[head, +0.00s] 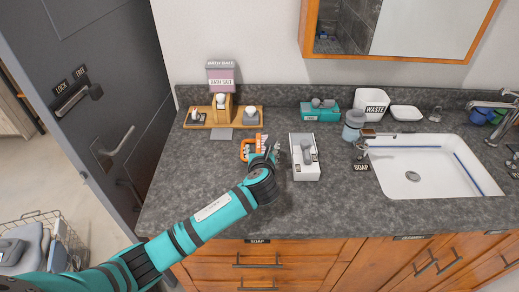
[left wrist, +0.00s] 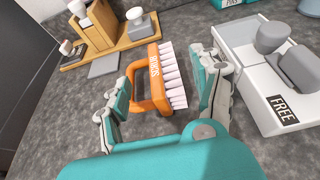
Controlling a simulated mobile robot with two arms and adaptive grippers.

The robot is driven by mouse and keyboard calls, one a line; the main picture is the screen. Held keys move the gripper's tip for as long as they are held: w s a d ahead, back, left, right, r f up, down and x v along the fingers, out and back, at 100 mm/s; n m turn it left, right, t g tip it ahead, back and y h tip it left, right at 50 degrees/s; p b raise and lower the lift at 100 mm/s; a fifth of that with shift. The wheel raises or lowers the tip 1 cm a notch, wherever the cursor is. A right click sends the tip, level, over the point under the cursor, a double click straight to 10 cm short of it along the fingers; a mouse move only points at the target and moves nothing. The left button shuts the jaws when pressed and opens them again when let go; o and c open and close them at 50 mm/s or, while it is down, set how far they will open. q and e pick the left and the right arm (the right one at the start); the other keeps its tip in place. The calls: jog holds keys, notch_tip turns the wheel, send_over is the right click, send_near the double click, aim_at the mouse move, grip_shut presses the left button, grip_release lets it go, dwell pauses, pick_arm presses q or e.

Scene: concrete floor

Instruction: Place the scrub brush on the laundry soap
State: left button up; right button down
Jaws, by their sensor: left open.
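The scrub brush (left wrist: 154,78) is orange with pale bristles and lies on the grey counter (head: 200,205). It shows in the head view (head: 245,151), partly covered by my left gripper (head: 267,151). In the left wrist view my left gripper (left wrist: 166,72) is open, with the brush between its fingers. The left finger is close to the orange handle; whether they touch I cannot tell. The right finger is apart from the bristles. I cannot tell for sure which thing is the laundry soap. My right gripper is not in view.
Right of the brush stands a white tray (head: 306,174) labelled FREE, holding grey items. Behind are a wooden stand (head: 188,121), a grey slab (head: 222,134) and a teal box (head: 310,116). A white sink (head: 440,181) lies right. The counter's front left is clear.

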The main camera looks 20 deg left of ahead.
aim_at(262, 144)
pick_arm(q)
jog(key=x, duration=0.4)
jog(key=shift+d+f, duration=0.15)
jog(key=shift+f, duration=0.05)
jog(key=shift+s, duration=0.1)
jog(key=shift+c, duration=0.2)
jog(key=shift+c, duration=1.2)
grip_shut()
jog(key=shift+r, duration=0.15)
